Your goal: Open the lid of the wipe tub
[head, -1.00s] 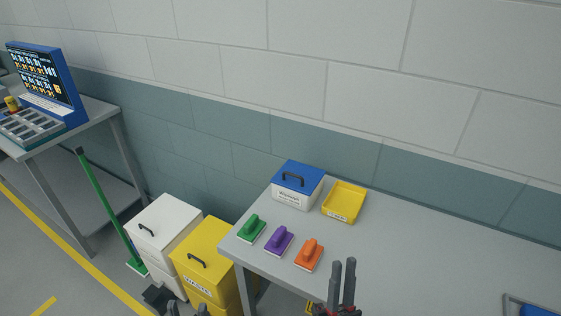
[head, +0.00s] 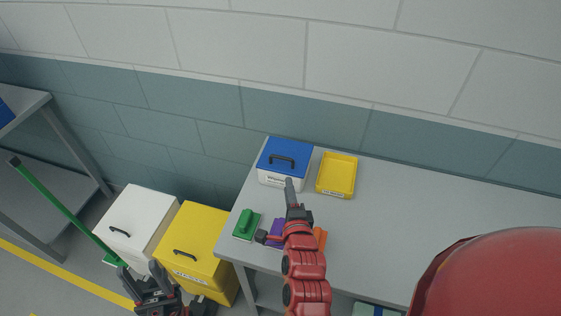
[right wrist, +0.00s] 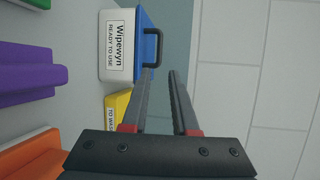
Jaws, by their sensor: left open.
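The wipe tub (head: 272,178) is a white box with a blue lid (head: 286,150) and a black handle (head: 282,160), at the back left of the grey table. The lid lies shut on it. In the right wrist view the tub (right wrist: 117,50) appears sideways with a "Wipewyn ready to use" label, and its handle (right wrist: 153,48) shows just beyond the fingertips. My right gripper (head: 289,182) is in front of the tub; its fingers (right wrist: 161,73) are apart with nothing between them. My left gripper (head: 142,276) is open and empty, low at the left, off the table.
A yellow tray (head: 348,193) stands right of the tub. Green (head: 246,223), purple (head: 276,228) and orange (head: 321,236) brushes lie in front, the last two partly hidden by my right arm. White (head: 130,215) and yellow (head: 203,235) bins stand left of the table. The table's right side is clear.

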